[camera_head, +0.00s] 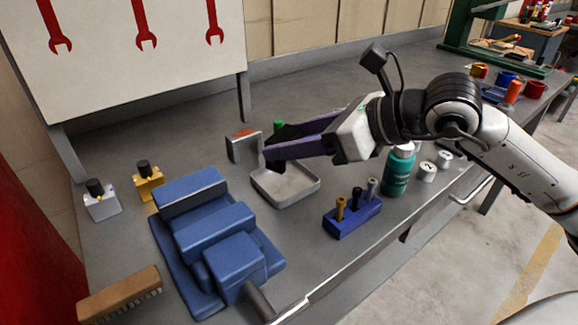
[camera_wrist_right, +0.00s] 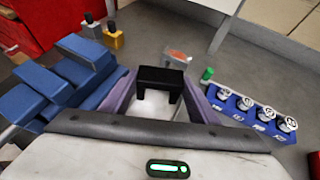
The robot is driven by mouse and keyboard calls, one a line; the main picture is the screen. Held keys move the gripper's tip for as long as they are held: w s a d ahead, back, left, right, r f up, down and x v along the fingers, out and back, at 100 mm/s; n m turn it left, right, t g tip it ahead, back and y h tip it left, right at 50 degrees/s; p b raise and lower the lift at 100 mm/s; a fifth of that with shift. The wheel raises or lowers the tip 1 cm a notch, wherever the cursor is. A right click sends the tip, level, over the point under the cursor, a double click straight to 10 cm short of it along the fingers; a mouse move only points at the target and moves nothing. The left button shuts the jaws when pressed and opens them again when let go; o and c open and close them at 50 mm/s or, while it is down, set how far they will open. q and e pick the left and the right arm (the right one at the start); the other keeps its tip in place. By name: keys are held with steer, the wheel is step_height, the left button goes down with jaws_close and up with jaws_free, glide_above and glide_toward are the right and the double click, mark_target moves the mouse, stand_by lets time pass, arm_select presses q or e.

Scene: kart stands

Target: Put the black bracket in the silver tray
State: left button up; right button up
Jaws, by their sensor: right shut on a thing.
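My right gripper (camera_head: 272,152) has purple fingers and is above the silver tray (camera_head: 294,199). It is shut on the black bracket (camera_wrist_right: 158,74), which shows between the fingers in the right wrist view as a dark, angular arch. The tray is shallow, with a low rim, and lies on the grey bench. Its pale floor (camera_wrist_right: 152,104) shows below the bracket in the wrist view. The bracket appears to be held above the tray; the exact gap cannot be told. My left gripper is not in view.
A blue vise (camera_head: 215,235) stands left of the tray. A metal piece with an orange top (camera_head: 243,148) stands close behind the fingertips. A blue holder (camera_head: 352,219) and a teal bottle (camera_head: 397,172) stand right. A wooden brush (camera_head: 119,293) lies front left.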

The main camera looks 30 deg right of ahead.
steer(key=shift+f, duration=0.4)
step_height(320, 180, down, 3)
steer(key=shift+f+b, duration=0.2)
steer(key=shift+b, duration=0.1)
steer(key=shift+f, duration=0.35)
steer(key=shift+f+b, duration=0.3)
steer(key=shift+b, duration=0.05)
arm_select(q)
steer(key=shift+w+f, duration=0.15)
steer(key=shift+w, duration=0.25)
arm_select(e)
steer(key=o, duration=1.5)
steer(key=shift+r, duration=0.1)
